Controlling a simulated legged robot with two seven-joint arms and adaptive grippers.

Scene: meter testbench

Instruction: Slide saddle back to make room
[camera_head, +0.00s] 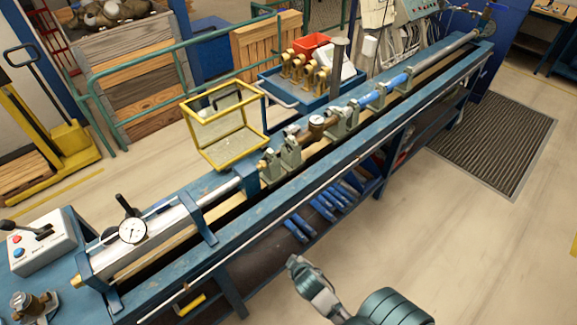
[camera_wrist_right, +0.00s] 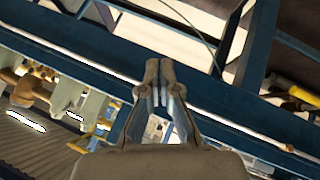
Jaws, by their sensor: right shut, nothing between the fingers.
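Several grey-green saddles stand along the rail of the long blue test bench (camera_head: 330,185). A near pair holds one saddle (camera_head: 271,167) beside another saddle (camera_head: 291,153), with a gap before the saddle (camera_head: 337,124) by the brown meter (camera_head: 316,124). Pale saddles also show at the left of the right wrist view (camera_wrist_right: 68,92). My right gripper (camera_head: 296,263) is in front of the bench, apart from every saddle. In the right wrist view its fingers (camera_wrist_right: 158,66) meet at the tips with nothing between them. My left gripper is not in view.
A yellow frame (camera_head: 222,125) stands over the bench's back edge. A blue tray (camera_head: 300,100) of brass fittings is behind the bench. A dial gauge (camera_head: 132,230) and control box (camera_head: 38,240) are at the left end. The floor in front is clear.

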